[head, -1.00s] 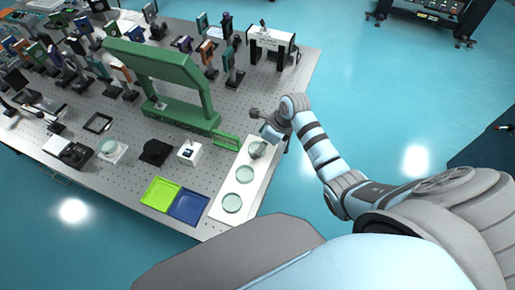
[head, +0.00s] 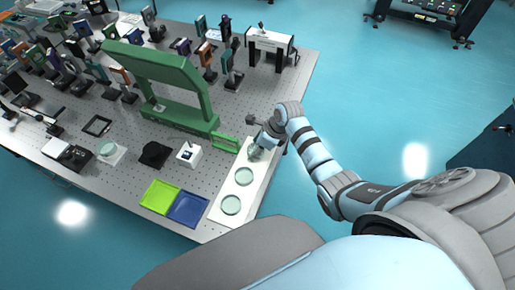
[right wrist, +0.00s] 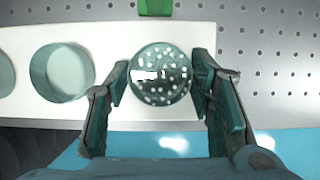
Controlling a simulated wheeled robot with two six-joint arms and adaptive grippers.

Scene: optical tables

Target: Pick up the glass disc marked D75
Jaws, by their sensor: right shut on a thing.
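A white holder (head: 239,191) lies along the right edge of the table with glass discs in a row. The disc at its far end (head: 255,154) is between the fingers of my right gripper (head: 259,147), which is shut on it. In the right wrist view this speckled glass disc (right wrist: 161,75) sits between the two fingers of the gripper (right wrist: 160,85). Its mark is too blurred to read. I cannot tell whether it is clear of the holder. The middle disc (head: 243,176) and the near disc (head: 231,205) lie in the holder. My left gripper is out of view.
A green frame (head: 160,75) stands left of the gripper, with a low green bar (head: 225,143) close beside the holder. A lime tray (head: 160,194) and a blue tray (head: 188,208) lie left of the discs. Several optic mounts crowd the far left.

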